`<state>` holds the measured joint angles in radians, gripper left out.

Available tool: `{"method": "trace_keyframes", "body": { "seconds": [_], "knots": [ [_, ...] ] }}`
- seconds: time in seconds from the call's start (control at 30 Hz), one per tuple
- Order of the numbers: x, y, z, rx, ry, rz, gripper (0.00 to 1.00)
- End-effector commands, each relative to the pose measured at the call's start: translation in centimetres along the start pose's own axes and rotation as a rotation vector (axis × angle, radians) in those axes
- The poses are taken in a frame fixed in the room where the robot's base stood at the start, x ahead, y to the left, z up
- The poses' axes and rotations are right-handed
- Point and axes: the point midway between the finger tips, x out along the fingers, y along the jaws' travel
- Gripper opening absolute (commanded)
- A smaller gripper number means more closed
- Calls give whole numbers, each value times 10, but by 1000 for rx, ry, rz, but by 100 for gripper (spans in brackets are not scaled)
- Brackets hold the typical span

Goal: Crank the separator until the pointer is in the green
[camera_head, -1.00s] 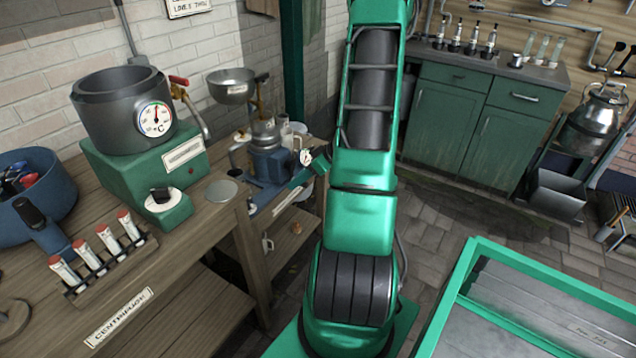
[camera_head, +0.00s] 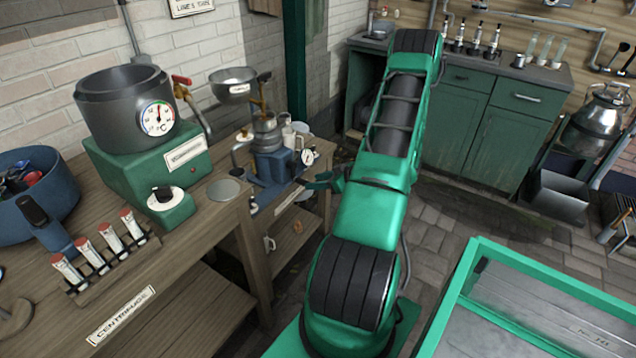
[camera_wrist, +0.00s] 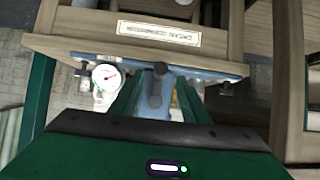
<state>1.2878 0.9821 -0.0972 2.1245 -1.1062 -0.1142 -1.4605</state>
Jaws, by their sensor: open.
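The cream separator (camera_head: 266,135) stands on a wooden bench left of my arm, with a metal bowl (camera_head: 233,85) on top and a blue base. Its round white dial (camera_head: 309,157) faces right; it also shows in the wrist view (camera_wrist: 107,76), where the pointer is too small to read against any green zone. My gripper (camera_head: 325,182) is beside the separator, just right of and below the dial. Contact cannot be told.
A centrifuge bench (camera_head: 180,270) with a green-based pot (camera_head: 125,110) and a tube rack (camera_head: 105,250) lies at the left. A green-framed table (camera_head: 540,300) is at the right. A green cabinet (camera_head: 480,120) stands behind. Paved floor lies open between.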

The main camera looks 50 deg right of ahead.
Motion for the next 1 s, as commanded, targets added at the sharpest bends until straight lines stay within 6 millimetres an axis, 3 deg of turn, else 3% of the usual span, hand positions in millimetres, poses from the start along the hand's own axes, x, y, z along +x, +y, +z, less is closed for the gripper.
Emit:
{"method": "trace_keyframes", "body": {
  "seconds": [1.0],
  "knots": [
    [62, 0, 0, -1, -1, -1, 42]
  ]
}}
